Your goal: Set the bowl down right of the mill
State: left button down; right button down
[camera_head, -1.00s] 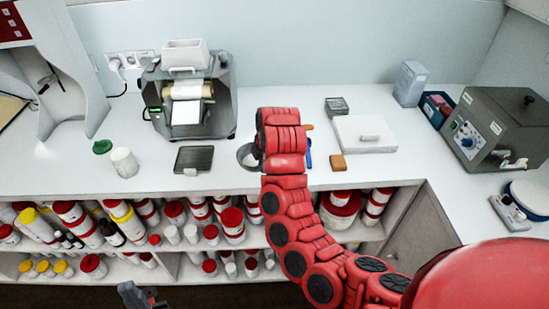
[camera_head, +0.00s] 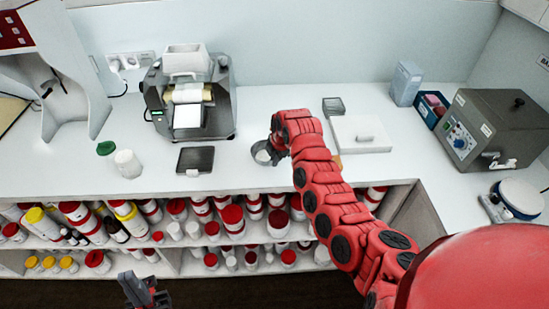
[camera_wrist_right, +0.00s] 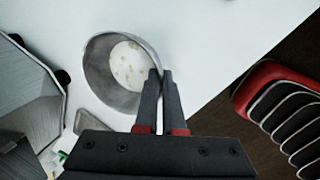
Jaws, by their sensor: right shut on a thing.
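The mill (camera_head: 190,98) is a grey machine with pale rollers and a white hopper, at the back left of the white counter. The bowl (camera_head: 258,153) is a small grey metal bowl to the right of the mill and nearer the counter's front. Its pale speckled inside shows in the right wrist view (camera_wrist_right: 118,72). My right gripper (camera_head: 275,148) is shut on the bowl's rim, with the fingertips (camera_wrist_right: 160,76) at the wall. I cannot tell whether the bowl touches the counter. My left gripper (camera_head: 142,287) hangs low in front of the shelves, away from the bowl; its jaws are unclear.
A dark flat plate (camera_head: 196,160) lies left of the bowl. A white jar (camera_head: 127,164) and green cap (camera_head: 105,148) stand further left. A white slab (camera_head: 360,134) and a grey box machine (camera_head: 486,130) are to the right. Bare counter lies behind the bowl.

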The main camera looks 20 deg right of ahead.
jog(key=shift+f, duration=0.15)
jog(key=c, duration=1)
grip_release()
